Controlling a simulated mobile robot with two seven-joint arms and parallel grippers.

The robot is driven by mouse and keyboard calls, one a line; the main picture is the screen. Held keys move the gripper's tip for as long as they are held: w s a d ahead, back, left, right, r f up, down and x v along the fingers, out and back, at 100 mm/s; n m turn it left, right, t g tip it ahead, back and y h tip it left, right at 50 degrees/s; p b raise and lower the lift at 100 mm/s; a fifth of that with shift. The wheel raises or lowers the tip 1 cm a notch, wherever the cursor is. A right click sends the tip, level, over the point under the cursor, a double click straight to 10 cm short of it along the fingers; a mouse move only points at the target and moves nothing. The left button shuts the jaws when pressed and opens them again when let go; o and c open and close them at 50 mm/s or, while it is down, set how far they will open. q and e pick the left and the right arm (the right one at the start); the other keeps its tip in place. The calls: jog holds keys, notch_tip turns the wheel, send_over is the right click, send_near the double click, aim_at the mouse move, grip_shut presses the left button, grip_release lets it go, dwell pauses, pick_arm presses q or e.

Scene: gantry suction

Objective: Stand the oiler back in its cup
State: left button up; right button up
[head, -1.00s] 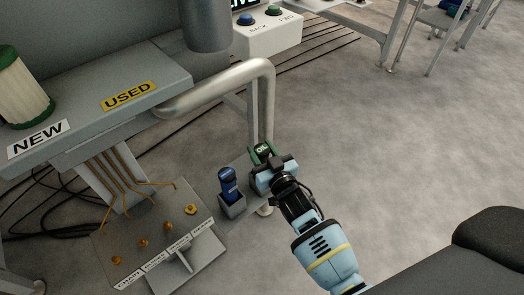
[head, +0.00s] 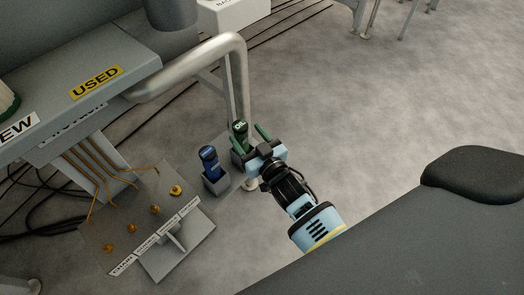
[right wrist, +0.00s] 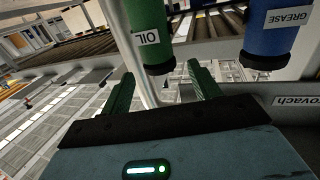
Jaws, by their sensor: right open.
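The green oiler (head: 240,131) with its OIL label stands upright in a grey cup (head: 237,158) beside the bent metal pipe. Its lower part is partly hidden by a finger of my right gripper. My right gripper (head: 250,138) is open, with its green fingers spread and pointing toward the oiler. In the right wrist view, the oiler (right wrist: 148,38) is just beyond the spread fingertips, and the gripper (right wrist: 160,85) holds nothing. My left gripper is not in view.
A blue grease bottle (head: 208,160) stands in the neighbouring cup (head: 216,183), left of the oiler. The bent pipe (head: 239,80) rises close behind. A labelled panel with brass fittings (head: 150,240) lies to the left. Floor to the right is clear.

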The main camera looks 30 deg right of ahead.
jog(key=s+p, duration=0.1)
jog(key=s, duration=0.6)
jog(key=shift+s+d, duration=0.2)
jog(key=shift+d, duration=0.15)
